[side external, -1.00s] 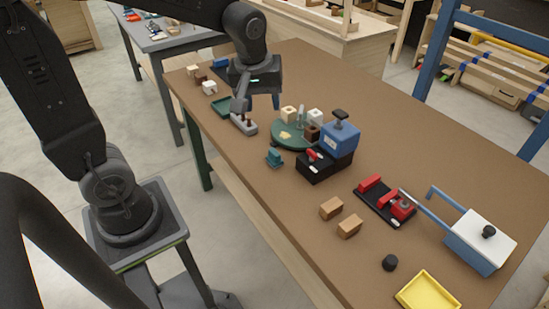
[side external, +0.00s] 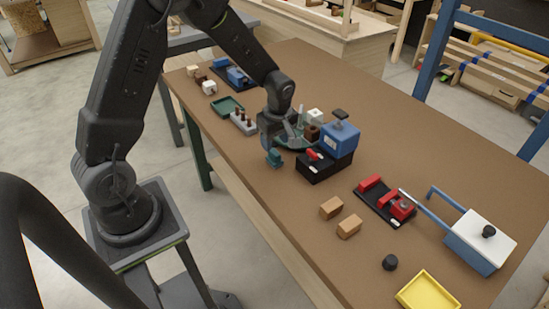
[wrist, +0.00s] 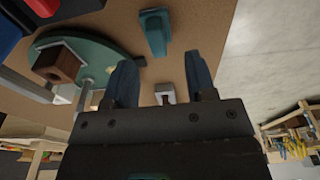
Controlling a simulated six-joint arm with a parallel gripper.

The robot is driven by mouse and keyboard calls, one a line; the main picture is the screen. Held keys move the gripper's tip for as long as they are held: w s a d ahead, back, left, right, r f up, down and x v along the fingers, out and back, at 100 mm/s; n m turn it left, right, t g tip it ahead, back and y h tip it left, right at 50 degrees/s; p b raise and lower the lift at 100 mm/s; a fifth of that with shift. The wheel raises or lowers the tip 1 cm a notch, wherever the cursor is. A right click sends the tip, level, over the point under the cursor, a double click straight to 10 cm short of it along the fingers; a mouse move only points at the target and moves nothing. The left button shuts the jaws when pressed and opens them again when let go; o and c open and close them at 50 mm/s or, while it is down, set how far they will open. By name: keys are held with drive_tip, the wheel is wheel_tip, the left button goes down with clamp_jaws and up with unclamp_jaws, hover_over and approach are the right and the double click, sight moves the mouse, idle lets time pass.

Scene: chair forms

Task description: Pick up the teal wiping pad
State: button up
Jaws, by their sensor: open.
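The teal wiping pad (side external: 274,158) is a small block with a raised grip, lying on the brown table near its front edge. It also shows at the top of the wrist view (wrist: 155,32), just beyond my fingertips and in line with the gap between them. My gripper (side external: 286,143) is beside the pad, over the near side of the green round plate. In the wrist view my gripper (wrist: 162,72) has its two fingers spread with nothing between them. I cannot tell its exact height above the table.
The green round plate (wrist: 100,55) carries a brown block (wrist: 57,65) next to my fingers. A blue and black device (side external: 338,140) stands right of the pad. A grey holder with pegs (side external: 243,124) is to the left. Bare table lies in front of the device.

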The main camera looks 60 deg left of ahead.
sight(274, 151)
drive_tip(key=shift+w+a+f, duration=0.1)
drive_tip(key=shift+a+f, duration=0.05)
drive_tip(key=shift+f, duration=0.8)
drive_tip(key=shift+w+a+f, duration=0.1)
drive_tip(key=shift+a+f, duration=0.1)
drive_tip(key=shift+f, duration=0.8)
drive_tip(key=shift+a+f, duration=0.15)
drive_tip(key=shift+f, duration=0.8)
drive_tip(key=shift+c, duration=0.4)
clamp_jaws()
